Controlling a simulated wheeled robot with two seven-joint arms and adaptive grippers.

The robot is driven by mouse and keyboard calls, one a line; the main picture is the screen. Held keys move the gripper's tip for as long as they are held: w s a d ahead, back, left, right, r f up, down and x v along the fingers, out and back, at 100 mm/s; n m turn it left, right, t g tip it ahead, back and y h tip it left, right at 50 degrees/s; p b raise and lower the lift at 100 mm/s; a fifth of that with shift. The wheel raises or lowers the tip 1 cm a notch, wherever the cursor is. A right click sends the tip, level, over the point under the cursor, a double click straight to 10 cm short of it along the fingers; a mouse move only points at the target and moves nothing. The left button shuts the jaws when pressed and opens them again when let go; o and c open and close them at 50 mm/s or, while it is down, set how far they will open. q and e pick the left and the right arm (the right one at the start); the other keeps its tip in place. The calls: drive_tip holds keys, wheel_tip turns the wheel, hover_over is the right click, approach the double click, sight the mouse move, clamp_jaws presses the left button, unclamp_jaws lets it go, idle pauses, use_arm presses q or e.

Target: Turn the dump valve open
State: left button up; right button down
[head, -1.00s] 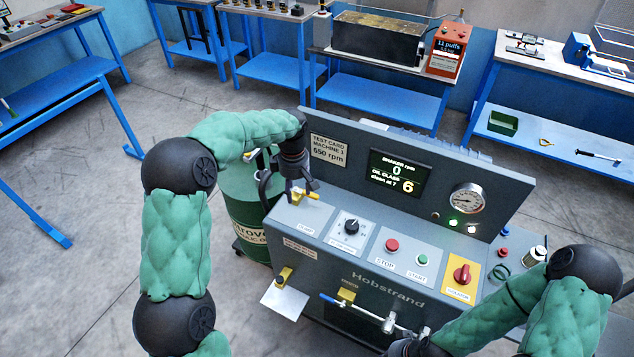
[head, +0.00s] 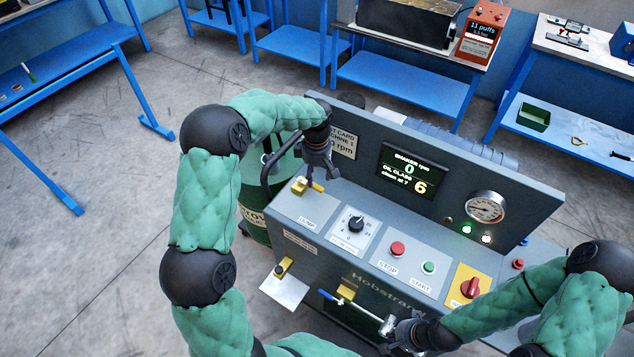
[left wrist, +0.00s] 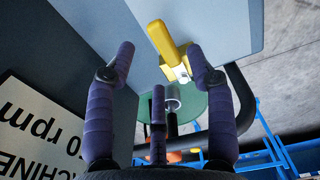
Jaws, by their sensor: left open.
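The dump valve (head: 300,187) is a small yellow lever on a pale fitting above the DUMP label, at the left end of the grey machine's sloping panel. In the left wrist view its yellow handle (left wrist: 165,42) lies ahead, between and beyond the fingertips.
The panel also has a black dial (head: 354,224), a red STOP button (head: 398,249), a green START button (head: 429,267) and a red rotary switch (head: 470,287). The upright display board (head: 440,185) stands close behind my left gripper. A green drum (head: 256,220) is left of the machine.

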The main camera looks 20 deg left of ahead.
sight(316, 184)
use_arm(q)
drive_tip(key=shift+s+f, duration=0.1)
drive_tip(key=shift+f, duration=1.75)
drive_tip(key=shift+c, duration=0.3)
clamp_jaws()
